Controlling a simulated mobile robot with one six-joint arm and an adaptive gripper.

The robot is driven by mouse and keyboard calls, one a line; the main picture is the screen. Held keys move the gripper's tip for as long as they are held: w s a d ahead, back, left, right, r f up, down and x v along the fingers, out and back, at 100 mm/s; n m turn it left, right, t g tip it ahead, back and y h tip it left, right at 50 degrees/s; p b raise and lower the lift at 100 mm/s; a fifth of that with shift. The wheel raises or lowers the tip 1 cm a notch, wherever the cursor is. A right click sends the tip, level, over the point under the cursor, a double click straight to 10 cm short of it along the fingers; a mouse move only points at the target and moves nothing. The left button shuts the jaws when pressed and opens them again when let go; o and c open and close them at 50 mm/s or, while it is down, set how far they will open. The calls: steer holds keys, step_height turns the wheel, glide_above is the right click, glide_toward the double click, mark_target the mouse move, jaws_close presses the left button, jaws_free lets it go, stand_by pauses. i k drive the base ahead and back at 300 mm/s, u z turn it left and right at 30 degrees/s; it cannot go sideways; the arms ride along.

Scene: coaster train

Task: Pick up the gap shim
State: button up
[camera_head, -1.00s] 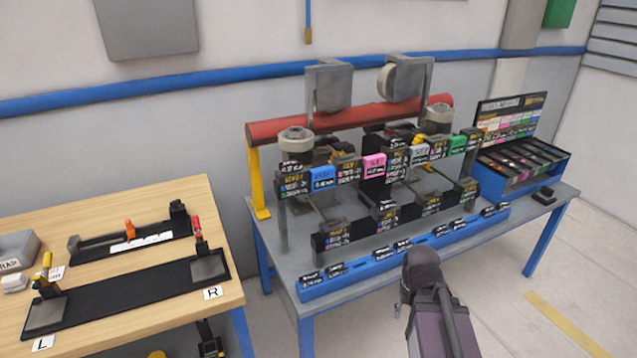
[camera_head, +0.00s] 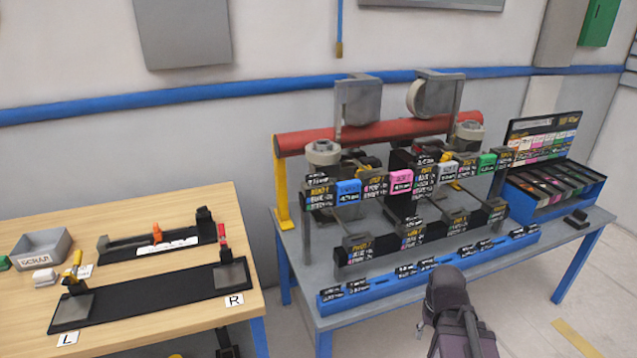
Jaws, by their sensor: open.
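I cannot single out the gap shim by its look. Several coloured strips lie in the slots of the blue open case (camera_head: 566,205) at the right end of the grey table, and these may be shims, but they are too small to tell. A long blue rail (camera_head: 408,282) along the table's front edge holds several small black labelled pieces. A dark part of my arm shows at the bottom, in front of the table. My gripper's fingers are not in view.
A red roller (camera_head: 385,134) on a yellow post spans the grey table (camera_head: 300,260), with coloured label tags below it. The wooden bench (camera_head: 215,205) at left carries a black plate (camera_head: 150,303), a grey scrap bin (camera_head: 42,246) and a black fixture. Floor shows between the two tables.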

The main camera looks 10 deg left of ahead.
mark_target(425, 159)
steer(key=u, duration=0.15)
steer(key=i, duration=1.3)
steer(key=z, duration=0.25)
